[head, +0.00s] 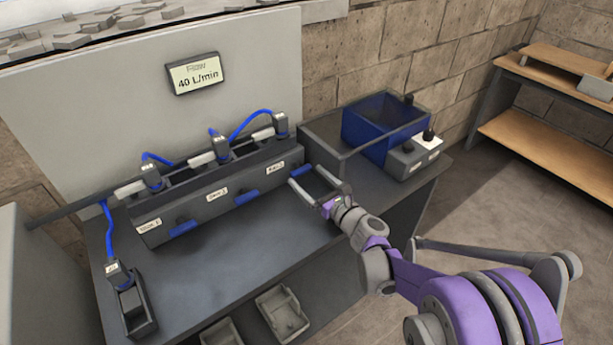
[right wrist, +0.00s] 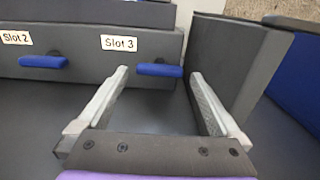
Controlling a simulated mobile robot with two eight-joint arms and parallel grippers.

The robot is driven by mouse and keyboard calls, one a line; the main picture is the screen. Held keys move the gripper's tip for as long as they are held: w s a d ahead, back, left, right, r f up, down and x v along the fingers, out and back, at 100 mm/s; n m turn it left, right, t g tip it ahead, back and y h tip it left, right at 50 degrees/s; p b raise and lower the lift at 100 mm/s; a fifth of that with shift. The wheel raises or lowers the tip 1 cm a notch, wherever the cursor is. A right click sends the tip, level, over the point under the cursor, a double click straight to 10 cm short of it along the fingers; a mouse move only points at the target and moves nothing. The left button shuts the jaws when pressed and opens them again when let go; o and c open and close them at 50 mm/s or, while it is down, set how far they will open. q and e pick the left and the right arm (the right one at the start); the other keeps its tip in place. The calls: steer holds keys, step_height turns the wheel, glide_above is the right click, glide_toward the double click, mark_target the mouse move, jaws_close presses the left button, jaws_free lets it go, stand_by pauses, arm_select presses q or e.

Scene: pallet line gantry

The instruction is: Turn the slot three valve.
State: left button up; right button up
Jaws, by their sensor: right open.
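The slot three valve has a blue bar handle, lying level on the dark front panel beside the "Slot 3" label. It shows in the right wrist view (right wrist: 160,70) and at the right end of the panel in the head view (head: 302,171). My right gripper (head: 305,177) is open, with its fingertips at the handle. In the right wrist view, the gripper (right wrist: 159,74) has one finger on each side of the handle, with gaps on both sides. I cannot tell how deep the fingers reach around it. My left gripper is not in view.
Blue handles of slot two (head: 246,196) and slot one (head: 185,229) sit further left. A dark upright plate (right wrist: 232,65) stands close right of my right gripper. A blue bin (head: 382,122) stands behind right. A display (head: 196,74) reads 40 L/min.

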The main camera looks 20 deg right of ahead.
steer(key=shift+x, duration=0.85)
steer(key=c, duration=1.2)
steer(key=shift+o, duration=0.2)
